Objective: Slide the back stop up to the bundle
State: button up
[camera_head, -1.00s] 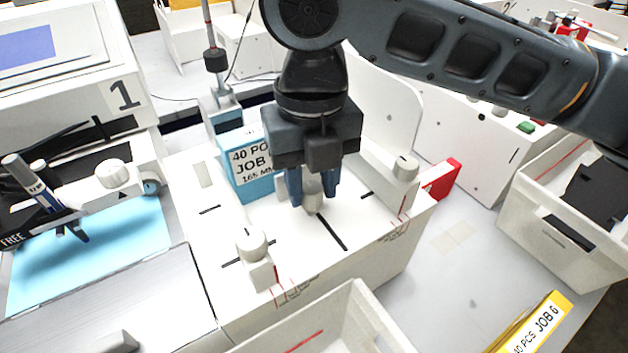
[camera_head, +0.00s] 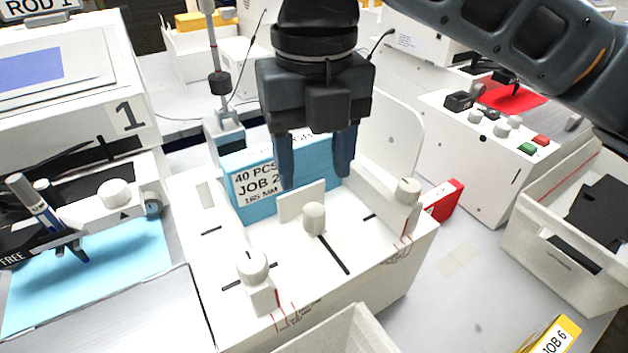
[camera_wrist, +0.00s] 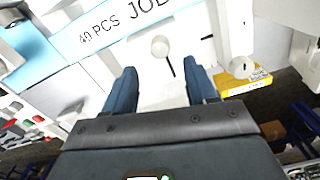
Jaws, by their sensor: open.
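A dark slot runs from the knob toward the front edge. My gripper (camera_head: 315,179) is open and empty, above and behind the knob. In the wrist view, the knob (camera_wrist: 160,46) shows beyond the open fingers (camera_wrist: 161,88).
Two other knobbed stops stand at the bed's front left (camera_head: 252,267) and right (camera_head: 408,192). A tall curved white panel (camera_head: 395,135) rises behind the right one. A clamp post (camera_head: 218,85) stands behind the bundle. An open white bin (camera_head: 340,335) is in front.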

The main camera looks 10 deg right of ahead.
aim_at(310, 211)
jog(key=shift+r, duration=0.35)
jog(key=shift+s+d+r, duration=0.1)
jog(key=shift+d, duration=0.3)
jog(key=c, duration=0.3)
jog(key=s+d+n+b, duration=0.1)
jog(key=s+d+r+n+t+y+b, duration=0.1)
jog(key=d, duration=0.1)
jog(key=s+d+r+n+y+b, duration=0.1)
jog(key=d+n, duration=0.1)
jog(key=shift+s+t, duration=0.15)
jog(key=shift+t, duration=0.25)
jog(key=c, duration=0.4)
jog(key=s+d+n, duration=0.1)
jog(key=s+n+b, duration=0.1)
jog(key=s+d+r+n+t+y, duration=0.1)
jog(key=s, duration=0.1)
jog(key=shift+s+d+n+b, duration=0.1)
jog(key=shift+d+n+b, duration=0.2)
jog(key=shift+d, duration=0.05)
grip_shut()
jog(key=x, duration=0.9)
jog(key=shift+a+f+b, duration=0.15)
jog(key=shift+f+b, duration=0.15)
jog(key=shift+b, duration=0.1)
jog(key=shift+w+a+p, duration=0.3)
jog(key=shift+w+a, duration=0.85)
jog(key=shift+a, duration=0.05)
jog(key=shift+w+a, duration=0.3)
jog(key=shift+a, duration=0.05)
